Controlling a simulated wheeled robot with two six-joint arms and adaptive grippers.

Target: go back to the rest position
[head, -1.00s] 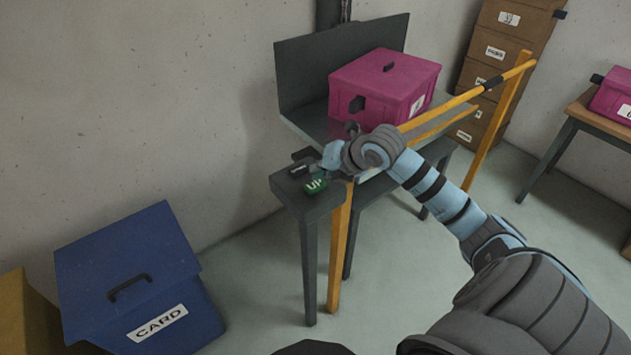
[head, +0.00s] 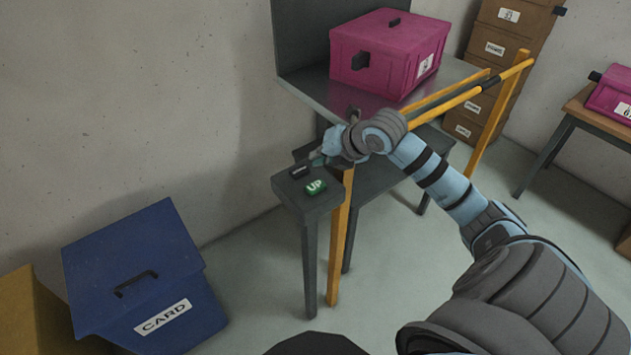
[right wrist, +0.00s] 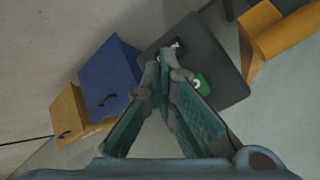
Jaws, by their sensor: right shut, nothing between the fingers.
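My right gripper (head: 318,160) is shut and empty, close above the back of the small dark control stand. In the right wrist view the closed fingertips (right wrist: 165,62) are over the stand top (right wrist: 205,62), beside the buttons. The green UP button (head: 315,187) is in plain view; it also shows in the right wrist view (right wrist: 201,84). A black button (head: 300,172) sits behind it, nearer the gripper. My left gripper is in neither view.
A lift platform (head: 305,88) bears a pink box (head: 380,60). A yellow rail (head: 470,94) runs close to my right forearm. A blue CARD bin (head: 130,260) stands at left. Cardboard boxes (head: 500,48) are stacked behind. The floor between bin and stand is clear.

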